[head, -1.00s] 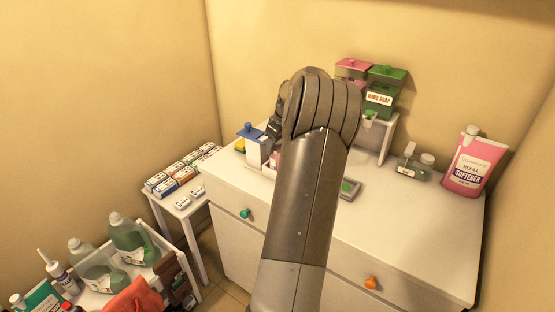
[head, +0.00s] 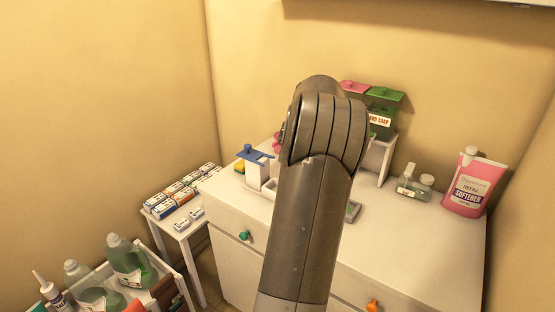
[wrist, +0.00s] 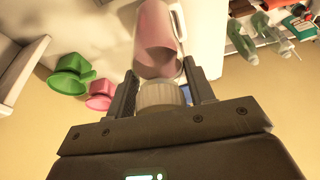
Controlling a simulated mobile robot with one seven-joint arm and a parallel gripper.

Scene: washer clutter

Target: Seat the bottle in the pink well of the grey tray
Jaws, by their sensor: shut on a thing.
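The bottle (wrist: 157,42) shows in the wrist view as a clear, pinkish body with a ribbed white cap (wrist: 160,95). My gripper (wrist: 162,92) is shut on the bottle at its cap, with one finger on each side. In the head view my own arm hides the gripper and the bottle. The grey tray (head: 353,212) shows there only as a small edge to the right of my arm, on the white cabinet top. Its pink well is hidden, and I cannot tell how far the bottle is from it.
A blue-lidded dispenser (head: 256,165) stands left of my arm. A small white shelf (head: 378,158) with a green hand soap box (head: 383,118) stands behind. A clear bottle (head: 408,180) and softener pouch (head: 474,185) are at right. Green (wrist: 70,80) and pink (wrist: 101,95) cup-like things show left.

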